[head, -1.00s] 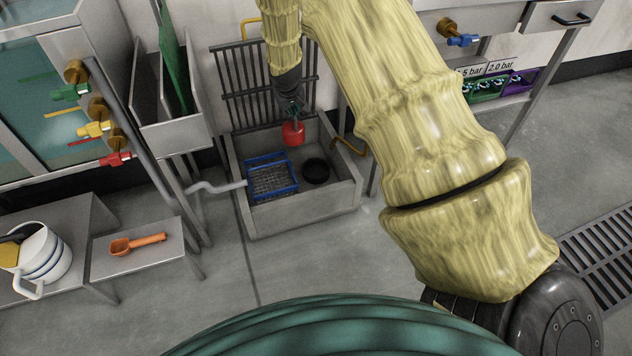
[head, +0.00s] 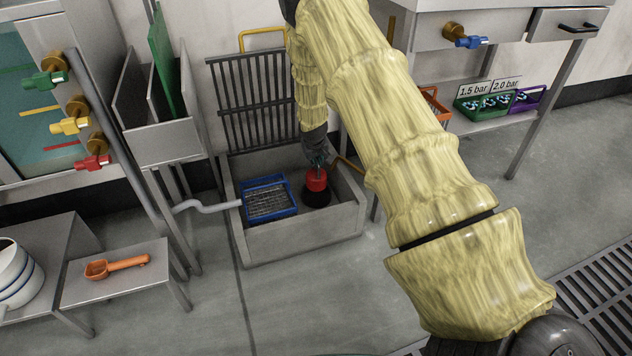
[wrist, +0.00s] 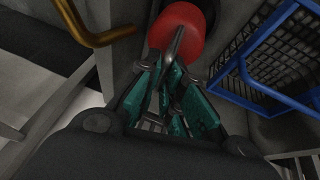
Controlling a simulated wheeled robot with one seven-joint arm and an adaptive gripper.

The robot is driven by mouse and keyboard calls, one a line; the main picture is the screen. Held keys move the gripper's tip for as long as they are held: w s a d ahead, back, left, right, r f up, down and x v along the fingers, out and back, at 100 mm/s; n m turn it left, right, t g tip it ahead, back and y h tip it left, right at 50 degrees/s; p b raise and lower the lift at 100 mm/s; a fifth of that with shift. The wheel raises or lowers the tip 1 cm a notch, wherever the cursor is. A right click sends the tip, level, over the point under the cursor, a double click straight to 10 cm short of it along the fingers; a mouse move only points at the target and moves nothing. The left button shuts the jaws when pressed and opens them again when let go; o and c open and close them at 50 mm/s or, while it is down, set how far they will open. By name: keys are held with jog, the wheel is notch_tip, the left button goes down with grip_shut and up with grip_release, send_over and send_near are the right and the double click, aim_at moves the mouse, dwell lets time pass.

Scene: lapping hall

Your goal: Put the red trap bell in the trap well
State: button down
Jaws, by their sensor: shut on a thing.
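The red trap bell (head: 316,180) hangs below my gripper (head: 318,160), which is shut on it. In the head view the bell is just above the dark round trap well (head: 317,197) in the grey sink, overlapping its far part. I cannot tell whether it touches the well. In the wrist view the red bell (wrist: 183,32) sits beyond the teal fingers (wrist: 170,95), with its grey handle between them. A dark rim shows behind the bell at its right; most of the well is hidden there.
A blue-rimmed mesh basket (head: 270,200) stands in the sink (head: 300,242), left of the well. A brass pipe (wrist: 95,35) lies close beside the bell in the wrist view. A dark rack (head: 262,100) stands behind the sink. An orange scoop (head: 117,265) lies on a low table.

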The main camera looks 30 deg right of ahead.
aim_at(316, 172)
jog(key=shift+f+b, duration=1.6)
jog(key=shift+f, duration=1.7)
jog(key=c, duration=1.6)
grip_release()
jog(key=shift+o, duration=0.2)
jog(key=p+v, duration=0.6)
jog(key=v, duration=0.6)
